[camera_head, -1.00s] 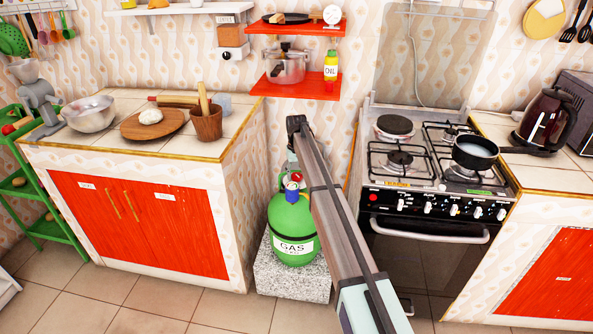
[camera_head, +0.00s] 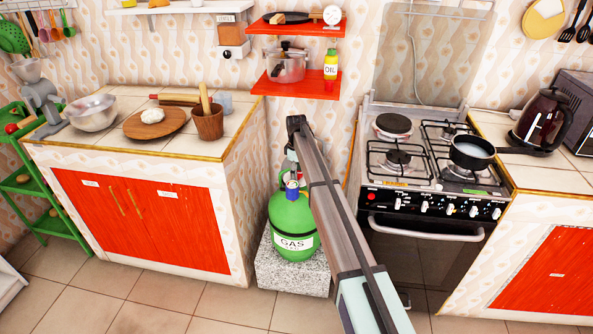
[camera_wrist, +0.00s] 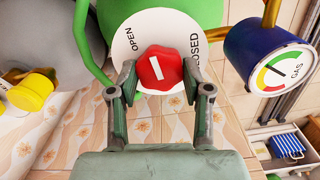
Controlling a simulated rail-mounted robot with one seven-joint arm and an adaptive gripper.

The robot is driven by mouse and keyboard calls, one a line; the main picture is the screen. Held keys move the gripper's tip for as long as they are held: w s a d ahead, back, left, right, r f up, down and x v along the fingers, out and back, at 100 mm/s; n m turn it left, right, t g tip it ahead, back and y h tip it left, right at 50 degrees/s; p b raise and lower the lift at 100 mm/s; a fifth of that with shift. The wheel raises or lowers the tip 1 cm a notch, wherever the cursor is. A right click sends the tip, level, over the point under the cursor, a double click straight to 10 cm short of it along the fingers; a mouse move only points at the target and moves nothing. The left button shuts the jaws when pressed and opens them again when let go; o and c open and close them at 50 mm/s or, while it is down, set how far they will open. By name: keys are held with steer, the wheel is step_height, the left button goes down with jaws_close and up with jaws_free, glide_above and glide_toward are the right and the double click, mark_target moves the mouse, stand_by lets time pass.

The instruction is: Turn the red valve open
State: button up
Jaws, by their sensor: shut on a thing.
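The red valve (camera_wrist: 169,68) is a lobed knob on a white round dial in the wrist view. OPEN is printed at the dial's left and CLOSED, partly covered, at its right. The knob's white bar is near upright, tilted slightly, between the two words. My gripper (camera_wrist: 160,78) is shut on the knob, one finger on each side. In the head view, the green gas cylinder (camera_head: 292,215) stands on a speckled stone block (camera_head: 292,273). My gripper (camera_head: 292,168) is at its top, partly hidden by my arm, and the knob cannot be made out there.
A blue gauge (camera_wrist: 268,60) marked GAS sits close to the right of the valve. The cylinder stands in a gap between the left cabinet (camera_head: 140,220) and the stove (camera_head: 425,235). Red shelves (camera_head: 300,86) hang above.

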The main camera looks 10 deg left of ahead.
steer(key=n, duration=0.4)
steer(key=shift+s+n+p, duration=0.1)
steer(key=shift+n+p, duration=0.3)
steer(key=shift+f, duration=0.1)
steer(key=o, duration=1.2)
steer(key=shift+c, duration=0.2)
step_height(320, 180, up, 12)
steer(key=shift+d, duration=0.1)
